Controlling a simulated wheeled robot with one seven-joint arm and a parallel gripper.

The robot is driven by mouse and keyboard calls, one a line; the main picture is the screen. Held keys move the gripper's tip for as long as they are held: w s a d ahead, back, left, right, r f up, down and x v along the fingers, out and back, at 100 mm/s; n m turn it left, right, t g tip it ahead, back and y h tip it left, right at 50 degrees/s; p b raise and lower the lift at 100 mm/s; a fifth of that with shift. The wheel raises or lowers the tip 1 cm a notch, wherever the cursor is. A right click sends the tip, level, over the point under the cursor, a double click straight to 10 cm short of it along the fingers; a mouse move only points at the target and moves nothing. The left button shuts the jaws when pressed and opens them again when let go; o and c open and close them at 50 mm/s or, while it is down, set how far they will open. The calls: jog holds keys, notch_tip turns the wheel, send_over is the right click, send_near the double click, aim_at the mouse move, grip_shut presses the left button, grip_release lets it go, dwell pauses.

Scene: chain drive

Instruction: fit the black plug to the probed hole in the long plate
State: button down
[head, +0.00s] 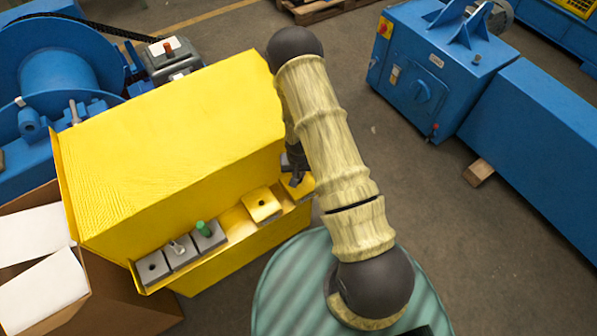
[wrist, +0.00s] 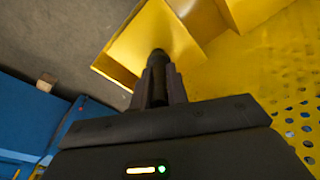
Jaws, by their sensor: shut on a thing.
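My gripper (wrist: 160,80) is shut on the black plug (wrist: 160,57), whose dark round end sticks out past the fingertips in the wrist view. In the head view my gripper (head: 295,178) is at the right end of the yellow ledge, close over a yellow piece (head: 303,189). The arm and fingers partly hide that spot. I cannot tell whether the plug touches anything there. Left along the ledge are a yellow block with a dark hole (head: 262,205) and grey blocks, one with an open hole (head: 152,267). I cannot tell which part is the long plate.
A green plug (head: 203,228) stands in one grey block. The tall yellow housing (head: 180,140) rises behind the ledge (head: 225,247). A cardboard box (head: 120,295) stands at the left and a blue machine (head: 430,65) at the right. Perforated yellow metal (wrist: 295,110) is right in the wrist view.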

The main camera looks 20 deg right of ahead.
jog(key=shift+f+b, duration=0.75)
jog(key=shift+f, duration=0.25)
jog(key=c, duration=1.3)
grip_release()
notch_tip(320, 180, up, 17)
jog(key=s+b, duration=0.2)
jog(key=shift+a+r, duration=0.15)
jog(key=shift+a, duration=0.1)
jog(key=shift+r, duration=0.1)
